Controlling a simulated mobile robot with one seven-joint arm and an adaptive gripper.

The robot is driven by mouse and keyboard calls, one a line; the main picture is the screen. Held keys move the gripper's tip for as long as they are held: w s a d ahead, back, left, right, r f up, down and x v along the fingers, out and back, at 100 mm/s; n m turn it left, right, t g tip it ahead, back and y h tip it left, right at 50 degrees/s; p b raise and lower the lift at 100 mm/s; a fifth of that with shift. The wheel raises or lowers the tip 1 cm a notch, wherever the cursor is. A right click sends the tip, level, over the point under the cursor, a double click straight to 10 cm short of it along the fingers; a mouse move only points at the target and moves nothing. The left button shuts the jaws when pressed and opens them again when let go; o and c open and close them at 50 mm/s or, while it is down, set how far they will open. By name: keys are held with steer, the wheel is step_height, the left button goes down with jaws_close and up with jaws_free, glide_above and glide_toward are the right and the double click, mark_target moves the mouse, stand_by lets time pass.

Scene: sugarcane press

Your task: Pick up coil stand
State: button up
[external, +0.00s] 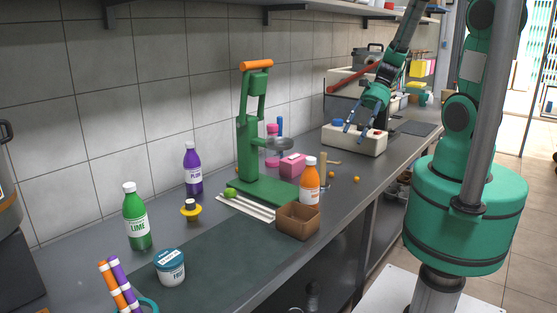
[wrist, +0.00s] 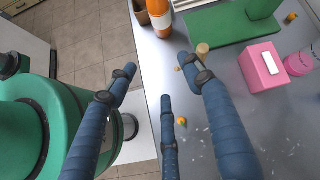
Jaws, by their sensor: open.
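I cannot tell for sure which object is the coil stand. A small yellow piece with a dark top (external: 190,209) stands on the counter left of the green press (external: 252,150). A teal ring-shaped piece (external: 149,304) with orange and purple rolls is at the front left. My gripper (external: 356,131) is at the right part of the counter, in front of a pale box (external: 368,146) with coloured knobs, well away from both pieces. In the wrist view, its blue fingers (wrist: 160,83) are spread and empty, above the counter edge.
Near the press are a pink box (external: 292,165), an orange bottle (external: 310,184), a brown open box (external: 298,220), a wooden pestle-like piece (wrist: 202,51) and small orange fruits (wrist: 181,121). Purple (external: 193,170) and green (external: 136,217) bottles and a tub (external: 170,267) stand left. The dark mat (external: 235,260) is mostly clear.

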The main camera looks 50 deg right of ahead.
steer(key=w+d+f+m+t+y+p, duration=0.2)
steer(key=d+f+m+t+p, duration=0.1)
steer(key=f+m+t, duration=0.3)
step_height(320, 180, down, 3)
steer(key=m, duration=0.4)
steer(key=shift+d+r+m+y, duration=0.2)
steer(key=shift+m+y, duration=0.1)
steer(key=shift+m, duration=0.1)
steer(key=shift+w+a, duration=0.15)
steer(key=shift+a, duration=0.05)
steer(key=b+x, duration=0.1)
steer(key=x, duration=0.7)
steer(key=shift+f, duration=0.15)
steer(key=shift+w+a, duration=0.1)
steer(key=shift+a, duration=0.05)
steer(key=b, duration=0.1)
glide_above(323, 185)
steer(key=shift+w+d+f, duration=0.1)
steer(key=shift+d+f, duration=0.05)
steer(key=shift+f, duration=0.3)
steer(key=shift+w+d+f, duration=0.1)
steer(key=shift+f, duration=0.35)
